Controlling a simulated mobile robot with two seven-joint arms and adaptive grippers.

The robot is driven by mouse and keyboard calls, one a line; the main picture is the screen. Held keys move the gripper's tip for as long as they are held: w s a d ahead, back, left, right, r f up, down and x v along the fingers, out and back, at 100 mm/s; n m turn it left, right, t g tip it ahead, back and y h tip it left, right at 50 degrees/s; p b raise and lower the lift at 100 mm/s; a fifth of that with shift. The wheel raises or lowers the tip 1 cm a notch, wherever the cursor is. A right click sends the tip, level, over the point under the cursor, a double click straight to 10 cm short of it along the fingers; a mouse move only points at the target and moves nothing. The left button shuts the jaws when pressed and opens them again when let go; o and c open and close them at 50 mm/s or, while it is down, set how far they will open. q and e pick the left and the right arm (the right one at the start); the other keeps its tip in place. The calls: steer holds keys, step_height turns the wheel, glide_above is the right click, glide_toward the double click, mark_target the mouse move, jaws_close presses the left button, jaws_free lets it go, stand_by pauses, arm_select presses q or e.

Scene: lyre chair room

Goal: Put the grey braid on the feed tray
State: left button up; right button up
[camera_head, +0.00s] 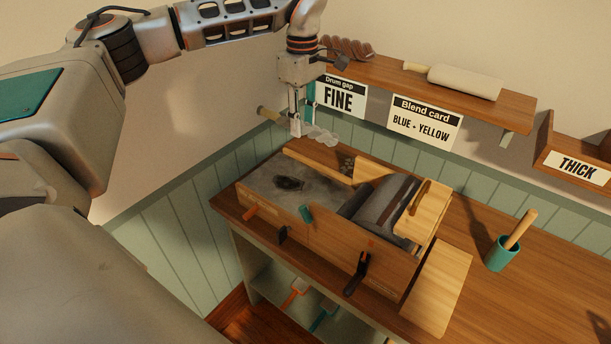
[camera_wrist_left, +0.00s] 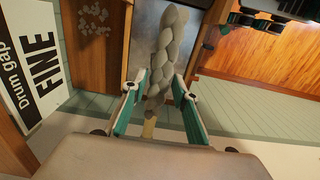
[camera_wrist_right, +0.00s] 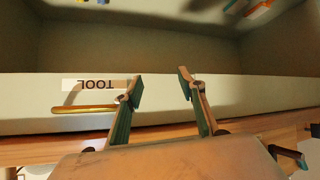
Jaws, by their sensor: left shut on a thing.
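The grey braid (camera_head: 322,136) is a pale, twisted length of fibre. My left gripper (camera_head: 297,128) is shut on it and holds it above the back left of the carding machine. In the left wrist view the braid (camera_wrist_left: 170,50) runs between the teal fingers (camera_wrist_left: 156,92) and extends beyond them. The feed tray (camera_head: 262,181) is the grey flat bed at the machine's left, with a dark patch on it. The braid appears apart from the tray. My right gripper (camera_wrist_right: 160,84) is open and empty, seen only in the right wrist view.
A wall shelf (camera_head: 400,75) holds a reddish-brown braid (camera_head: 347,47) and a pale roll (camera_head: 465,82). The machine's drum (camera_head: 385,200) is right of the tray. A teal cup (camera_head: 502,254) stands on the bench. My right gripper faces a ledge labelled TOOL (camera_wrist_right: 96,85).

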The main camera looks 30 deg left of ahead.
arm_select(q)
step_height(320, 180, down, 18)
steer(key=shift+s+f+p, duration=0.1)
steer(key=shift+f+p, duration=0.15)
steer(key=shift+p, duration=0.2)
steer(key=o, duration=0.7)
steer(key=shift+f, duration=0.1)
steer(key=o, duration=0.4)
step_height(320, 180, up, 12)
steer(key=b, duration=0.1)
steer(key=shift+r, duration=0.2)
steer(key=shift+f, duration=0.1)
